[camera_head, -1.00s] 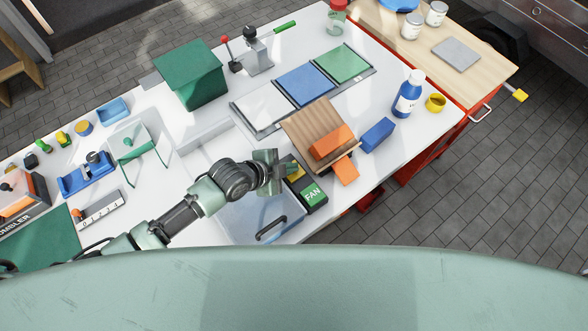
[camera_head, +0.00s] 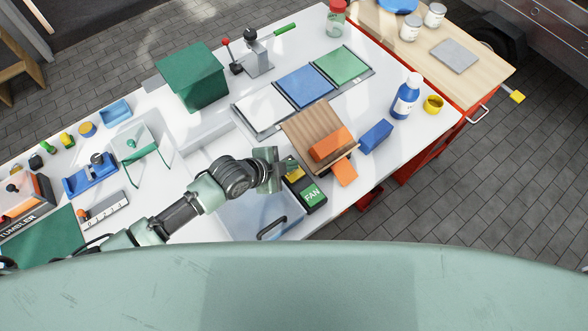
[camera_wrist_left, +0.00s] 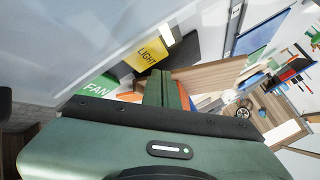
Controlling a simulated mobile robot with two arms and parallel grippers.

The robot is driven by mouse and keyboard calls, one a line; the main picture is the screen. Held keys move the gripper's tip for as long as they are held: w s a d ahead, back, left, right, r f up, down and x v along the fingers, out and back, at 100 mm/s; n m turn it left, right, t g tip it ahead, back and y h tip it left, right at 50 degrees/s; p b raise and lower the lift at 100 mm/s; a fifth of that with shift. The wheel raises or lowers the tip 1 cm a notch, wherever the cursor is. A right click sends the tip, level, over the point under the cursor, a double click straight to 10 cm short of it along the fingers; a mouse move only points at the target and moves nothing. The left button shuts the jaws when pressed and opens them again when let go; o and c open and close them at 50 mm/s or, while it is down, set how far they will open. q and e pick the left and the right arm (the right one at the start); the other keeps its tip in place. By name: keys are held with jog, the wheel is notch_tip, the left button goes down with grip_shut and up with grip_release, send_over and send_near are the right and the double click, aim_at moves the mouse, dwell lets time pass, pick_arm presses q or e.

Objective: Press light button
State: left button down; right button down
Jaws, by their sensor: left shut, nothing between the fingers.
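The light button (camera_head: 293,172) is a yellow cap on a dark switch box, partly hidden behind my left gripper in the head view. In the left wrist view the yellow LIGHT button (camera_wrist_left: 147,53) shows its label, just beyond the fingertips. The green FAN button (camera_head: 312,194) is on the same box, nearer the bench's front edge; it also shows in the left wrist view (camera_wrist_left: 97,88). My left gripper (camera_head: 272,170) is shut and empty, close beside the yellow button. I cannot tell whether it touches it. My right gripper is not in view.
A wooden sloped board (camera_head: 318,137) with an orange block (camera_head: 329,145) stands just right of the switch box. A clear tray (camera_head: 245,215) lies below my left arm. A blue block (camera_head: 376,135) and blue bottle (camera_head: 405,97) stand farther right.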

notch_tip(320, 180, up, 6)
jog(key=p, duration=0.5)
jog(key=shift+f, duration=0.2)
